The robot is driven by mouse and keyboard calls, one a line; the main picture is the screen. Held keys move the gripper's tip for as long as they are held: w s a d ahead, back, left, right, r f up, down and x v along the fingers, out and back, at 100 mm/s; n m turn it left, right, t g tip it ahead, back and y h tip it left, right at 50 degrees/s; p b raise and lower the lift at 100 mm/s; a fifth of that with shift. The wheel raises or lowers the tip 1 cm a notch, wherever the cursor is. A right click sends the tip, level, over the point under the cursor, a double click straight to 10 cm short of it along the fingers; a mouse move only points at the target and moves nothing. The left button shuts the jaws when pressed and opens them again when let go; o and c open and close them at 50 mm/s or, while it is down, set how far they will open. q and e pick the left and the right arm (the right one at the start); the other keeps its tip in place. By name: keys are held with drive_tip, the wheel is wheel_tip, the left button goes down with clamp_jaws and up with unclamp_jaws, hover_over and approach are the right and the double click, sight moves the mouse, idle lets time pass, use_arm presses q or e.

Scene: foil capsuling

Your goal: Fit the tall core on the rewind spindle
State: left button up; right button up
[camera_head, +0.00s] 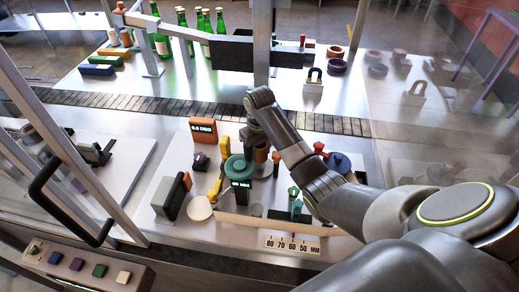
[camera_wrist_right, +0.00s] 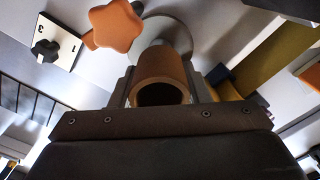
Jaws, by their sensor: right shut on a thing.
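My right gripper (camera_head: 258,148) reaches down from the right arm over the middle of the work panel. In the right wrist view its jaws (camera_wrist_right: 158,85) are shut on a brown tubular core (camera_wrist_right: 160,68), its open end facing the camera. The core also shows below the gripper in the head view (camera_head: 262,154), partly hidden. A pale round disc (camera_wrist_right: 179,32) lies beyond the core in the wrist view. A green disc (camera_head: 238,174) stands just left of the gripper, and a blue disc (camera_head: 340,160) sits further right. I cannot tell which spindle is the rewind one. My left gripper is not in view.
An orange display (camera_head: 203,130) and a grey block (camera_head: 171,195) stand left of the gripper. An orange star knob (camera_wrist_right: 115,24) is close to the core in the wrist view. A glass door with a black handle (camera_head: 66,202) is at left. Green bottles (camera_head: 201,32) stand behind the conveyor.

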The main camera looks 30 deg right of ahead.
drive_tip(key=shift+f, duration=0.3)
drive_tip(key=shift+f, duration=0.65)
drive_tip(key=shift+f, duration=0.2)
drive_tip(key=shift+f, duration=0.45)
drive_tip(key=shift+f, duration=0.55)
idle(0.7)
drive_tip(key=o, duration=1)
drive_tip(key=shift+o, duration=0.2)
